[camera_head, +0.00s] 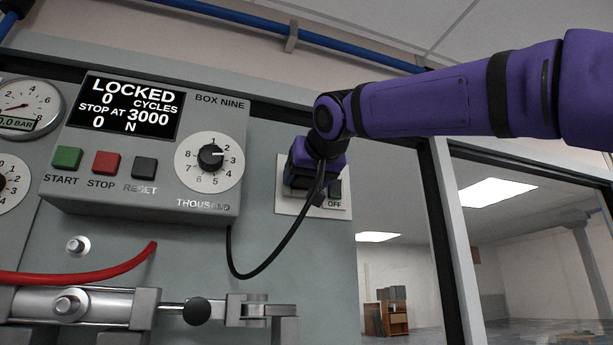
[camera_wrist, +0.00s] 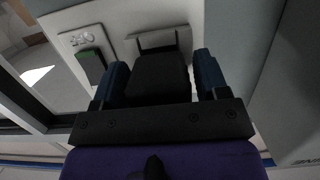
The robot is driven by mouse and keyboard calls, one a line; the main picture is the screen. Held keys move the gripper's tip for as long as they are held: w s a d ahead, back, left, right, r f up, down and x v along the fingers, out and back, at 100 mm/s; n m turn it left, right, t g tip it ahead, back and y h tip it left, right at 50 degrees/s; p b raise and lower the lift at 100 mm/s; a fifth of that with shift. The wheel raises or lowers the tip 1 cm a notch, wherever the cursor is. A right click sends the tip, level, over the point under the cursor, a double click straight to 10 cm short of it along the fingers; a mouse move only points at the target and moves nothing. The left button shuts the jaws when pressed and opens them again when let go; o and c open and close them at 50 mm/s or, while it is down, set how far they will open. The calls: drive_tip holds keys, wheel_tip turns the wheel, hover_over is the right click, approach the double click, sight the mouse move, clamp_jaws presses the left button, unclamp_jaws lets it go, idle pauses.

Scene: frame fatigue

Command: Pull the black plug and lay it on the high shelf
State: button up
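The black plug (camera_wrist: 158,78) is in the wrist view, between my gripper's two dark blue fingers and in front of the pale socket plate. My gripper (camera_head: 315,190) is at that plate (camera_head: 283,205) in the head view and hides most of the plug there. The fingers lie close along both sides of the plug; whether they press on it is not clear. The black cable (camera_head: 270,262) hangs in a loop from the gripper to the underside of the box. Whether the plug is fully seated is hidden. I cannot make out a high shelf.
A switch marked OFF (camera_head: 335,190) is beside the gripper; its rocker looks green in the wrist view (camera_wrist: 92,65). The control box (camera_head: 150,195), reading LOCKED, juts out at left. A red hose (camera_head: 80,278) and metal clamp (camera_head: 245,312) are below. A window frame (camera_head: 440,230) stands right.

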drive_tip(key=c, duration=0.7)
drive_tip(key=shift+c, duration=0.2)
drive_tip(key=shift+s, duration=0.15)
drive_tip(key=shift+f+v, duration=0.2)
drive_tip(key=shift+v, duration=0.95)
drive_tip(key=shift+s, duration=0.1)
drive_tip(key=shift+f+v, duration=0.2)
drive_tip(key=shift+v, duration=0.75)
drive_tip(key=shift+f+v, duration=0.15)
drive_tip(key=shift+v, duration=0.75)
drive_tip(key=shift+d, duration=0.1)
drive_tip(key=shift+s, duration=0.1)
